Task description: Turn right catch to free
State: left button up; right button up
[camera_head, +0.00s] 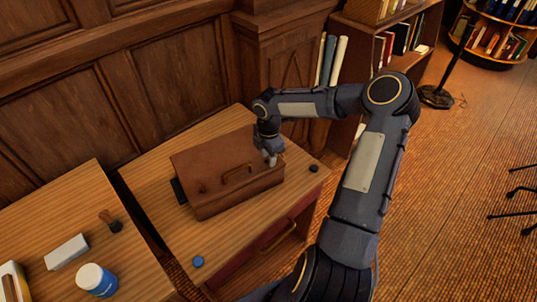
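A brown case (216,166) with a handle (236,175) on its front side lies on the wooden table (152,203). A small catch (201,188) shows left of the handle. The right catch is hidden by my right gripper (270,160), which points down at the right end of the case's front edge. I cannot tell whether its fingers are open or shut, or whether they touch the catch. My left gripper is not in view.
A blue round piece (198,261) and a dark round piece (313,168) lie near the table's edges. A dark object (178,190) shows at the case's left side. A second table at left holds a stamp (110,220), a white block (66,252) and a blue-white jar (97,280).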

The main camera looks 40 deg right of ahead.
grip_shut()
jog(key=shift+m, duration=0.3)
jog(key=m+b, duration=0.2)
jog(key=shift+m, duration=0.3)
jog(key=m+b, duration=0.2)
jog(key=m, duration=0.2)
jog(key=shift+w+m, duration=0.1)
jog(key=shift+m, duration=0.2)
jog(key=m+b, duration=0.2)
jog(key=m, duration=0.3)
jog(key=m+b, duration=0.1)
jog(key=m, duration=0.4)
dwell(0.4)
